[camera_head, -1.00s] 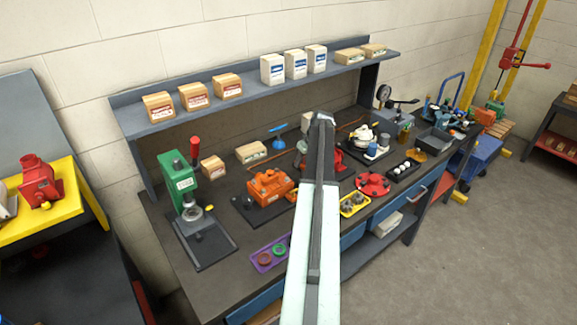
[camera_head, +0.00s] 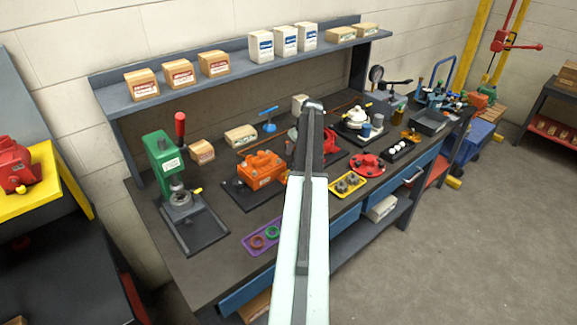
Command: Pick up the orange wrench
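My arm reaches out from the bottom centre over the workbench, with my gripper (camera_head: 313,106) at its far end above the middle of the bench. I see it from behind, so its fingers and anything between them are hidden. I cannot clearly make out an orange wrench. A thin orange-brown rod (camera_head: 256,144) lies toward the back of the bench, left of my gripper, and a similar strip (camera_head: 343,110) shows to its right. I cannot tell whether either is the wrench. An orange motor housing (camera_head: 262,168) stands on a dark pad left of my arm.
The workbench (camera_head: 225,208) holds a green press (camera_head: 160,158), a purple tray (camera_head: 262,237), a yellow tray (camera_head: 347,185) and a red flanged part (camera_head: 367,163). A shelf (camera_head: 200,83) with boxes runs above the back. Open floor (camera_head: 430,250) lies at right.

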